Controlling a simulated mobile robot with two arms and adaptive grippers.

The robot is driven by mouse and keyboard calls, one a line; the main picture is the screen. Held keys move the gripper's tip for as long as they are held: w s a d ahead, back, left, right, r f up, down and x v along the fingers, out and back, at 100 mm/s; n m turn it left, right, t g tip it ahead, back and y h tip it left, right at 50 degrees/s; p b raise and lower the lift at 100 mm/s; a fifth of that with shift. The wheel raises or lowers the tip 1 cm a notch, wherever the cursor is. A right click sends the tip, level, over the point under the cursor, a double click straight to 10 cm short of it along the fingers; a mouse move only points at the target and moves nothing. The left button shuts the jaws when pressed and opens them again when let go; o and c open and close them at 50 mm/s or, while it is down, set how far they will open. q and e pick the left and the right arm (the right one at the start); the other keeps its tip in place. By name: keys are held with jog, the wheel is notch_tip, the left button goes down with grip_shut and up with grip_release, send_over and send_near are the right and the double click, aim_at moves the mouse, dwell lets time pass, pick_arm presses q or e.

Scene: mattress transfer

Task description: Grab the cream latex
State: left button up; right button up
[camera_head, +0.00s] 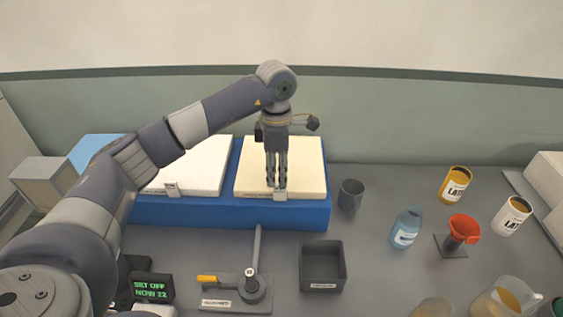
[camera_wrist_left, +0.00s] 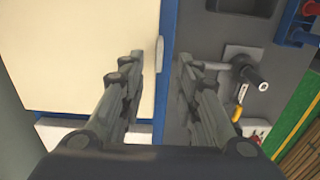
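The cream latex slab (camera_head: 302,160) lies flat in the right part of a blue tray (camera_head: 225,212). It also shows in the wrist view as a large cream surface (camera_wrist_left: 80,55), with a small pale tab (camera_wrist_left: 159,55) at its edge. My left gripper (camera_head: 277,186) points down over the slab's front edge, close to a small tab there. In the wrist view its two fingers (camera_wrist_left: 158,75) are apart, with the slab's edge and blue tray rim seen between them. Nothing is held. I cannot tell whether the fingertips touch the slab. My right gripper is not in view.
A whiter slab (camera_head: 205,160) lies in the tray's left part. In front stand a lever device (camera_head: 237,293), a black bin (camera_head: 322,266) and a display reading "SET OFF NOW 22" (camera_head: 151,289). A grey cup (camera_head: 350,196), blue bottle (camera_head: 405,230) and red funnel (camera_head: 463,228) stand right.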

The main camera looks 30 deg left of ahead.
pick_arm(q)
jog(key=f, duration=0.1)
jog(key=f+p, duration=0.2)
jog(key=f, duration=0.1)
jog(key=shift+w+d, duration=0.15)
jog(key=shift+d, duration=0.1)
jog(key=shift+f+p, duration=0.35)
jog(key=shift+f, duration=0.15)
grip_shut()
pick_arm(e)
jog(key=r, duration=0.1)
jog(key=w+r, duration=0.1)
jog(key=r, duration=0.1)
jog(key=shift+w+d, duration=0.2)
